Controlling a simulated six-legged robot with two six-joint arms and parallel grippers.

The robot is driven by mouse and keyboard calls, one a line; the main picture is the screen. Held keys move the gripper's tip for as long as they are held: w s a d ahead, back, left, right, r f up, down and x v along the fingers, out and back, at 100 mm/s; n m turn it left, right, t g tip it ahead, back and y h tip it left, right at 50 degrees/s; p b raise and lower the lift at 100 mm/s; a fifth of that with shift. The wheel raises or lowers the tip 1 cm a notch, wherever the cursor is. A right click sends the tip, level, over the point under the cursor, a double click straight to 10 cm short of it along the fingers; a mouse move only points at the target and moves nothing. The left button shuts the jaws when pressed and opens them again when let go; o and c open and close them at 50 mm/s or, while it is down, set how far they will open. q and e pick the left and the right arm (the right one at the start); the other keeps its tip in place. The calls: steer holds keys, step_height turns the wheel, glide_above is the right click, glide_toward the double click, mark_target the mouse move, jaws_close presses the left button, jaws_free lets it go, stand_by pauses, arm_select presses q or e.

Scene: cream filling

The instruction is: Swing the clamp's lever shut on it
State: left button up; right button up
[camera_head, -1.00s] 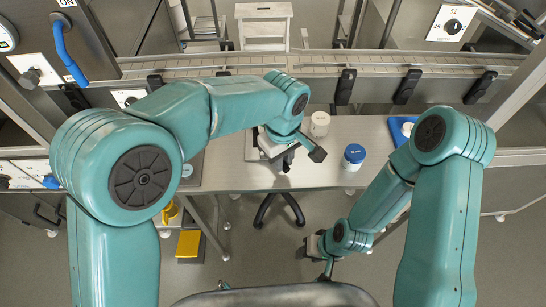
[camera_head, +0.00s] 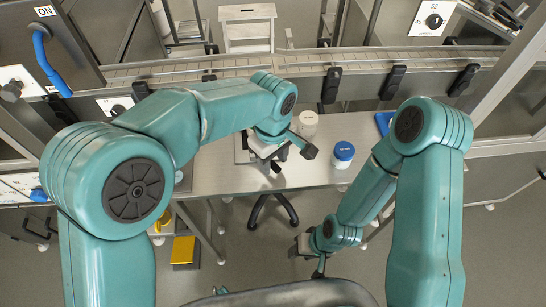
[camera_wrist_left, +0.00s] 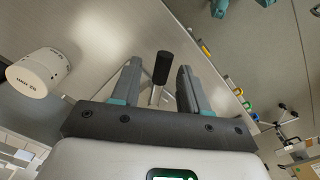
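In the left wrist view a lever with a black cylindrical grip (camera_wrist_left: 163,68) on a metal shaft stands between the fingers of my left gripper (camera_wrist_left: 160,84). The fingers are spread, with a gap visible on both sides of the lever. In the head view my left gripper (camera_head: 288,150) is over the worktable, and the clamp is mostly hidden under it. What the clamp holds cannot be made out. My right gripper (camera_head: 312,252) hangs low in front of the table, far from the clamp; its finger opening is unclear.
A white jar (camera_head: 307,124) stands right behind my left gripper and also shows in the wrist view (camera_wrist_left: 40,74). A blue-lidded jar (camera_head: 343,155) is to the right, with a blue tray (camera_head: 383,122) beyond. A conveyor (camera_head: 300,62) runs behind the table (camera_head: 225,176).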

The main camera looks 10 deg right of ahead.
mark_target(272, 164)
arm_select(q)
steer(key=shift+r, duration=0.15)
step_height(272, 164, up, 16)
steer(key=p, duration=0.1)
steer(key=shift+s+a, duration=0.15)
stand_by(0.6)
